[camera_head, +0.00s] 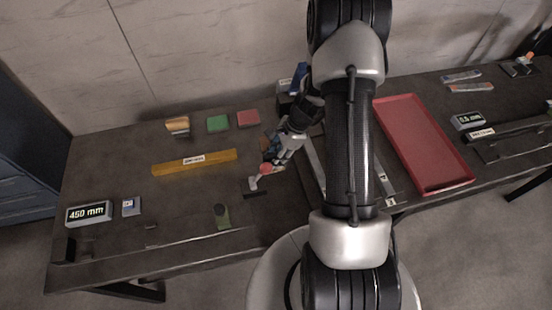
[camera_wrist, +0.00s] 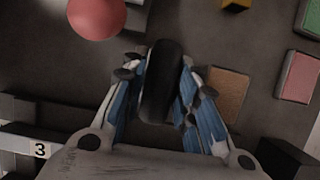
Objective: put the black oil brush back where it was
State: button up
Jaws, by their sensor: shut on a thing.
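My gripper (camera_wrist: 158,95) is shut on the black oil brush (camera_wrist: 161,75), a dark rounded body between its blue finger pads in the wrist view. The fingers press on both sides of it. In the head view my gripper (camera_head: 272,148) is over the middle of the dark table, left of my arm. The brush cannot be made out clearly there. I cannot tell whether the brush touches the table.
A red ball-topped object (camera_wrist: 97,17) and a brown block (camera_wrist: 228,93) are close to the gripper. Red (camera_head: 248,118) and green (camera_head: 218,123) blocks lie behind. A yellow bar (camera_head: 170,167) lies left; a red tray (camera_head: 425,150) is right.

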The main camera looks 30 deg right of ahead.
jog(key=shift+f, duration=0.3)
jog(key=shift+f, duration=0.25)
jog(key=o, duration=1)
jog(key=shift+c, duration=0.2)
jog(key=shift+r, duration=0.1)
